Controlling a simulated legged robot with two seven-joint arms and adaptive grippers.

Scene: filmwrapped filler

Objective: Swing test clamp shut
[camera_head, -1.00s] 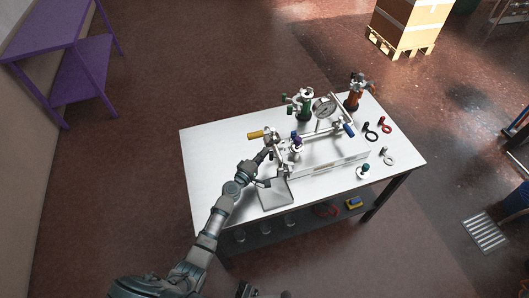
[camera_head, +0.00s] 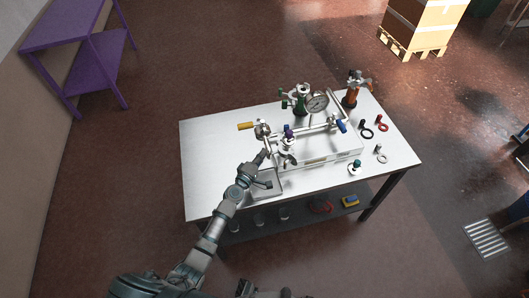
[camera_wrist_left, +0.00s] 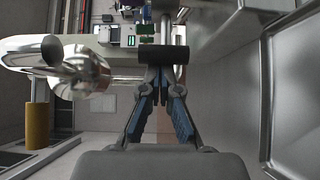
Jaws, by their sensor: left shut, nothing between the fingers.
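The metal test rig (camera_head: 318,158) stands on the white table, with a gauge, pipes and valves. The test clamp is hard to single out; shiny metal fittings (camera_head: 287,160) below a purple-topped part (camera_head: 288,132) at the rig's left end may belong to it. My left gripper (camera_head: 264,155) is shut and empty beside this end, just left of the fittings. In the left wrist view its blue-padded fingers (camera_wrist_left: 160,75) meet close to a dark cylinder (camera_wrist_left: 165,54); contact cannot be told. A shiny rounded metal fitting (camera_wrist_left: 82,70) is left of them. My right gripper is not seen.
A shallow metal tray (camera_head: 266,190) lies at the table's front left. A yellow handle (camera_head: 245,126) juts left from the rig. Rings (camera_head: 381,157) lie at right. The table's left part is clear.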

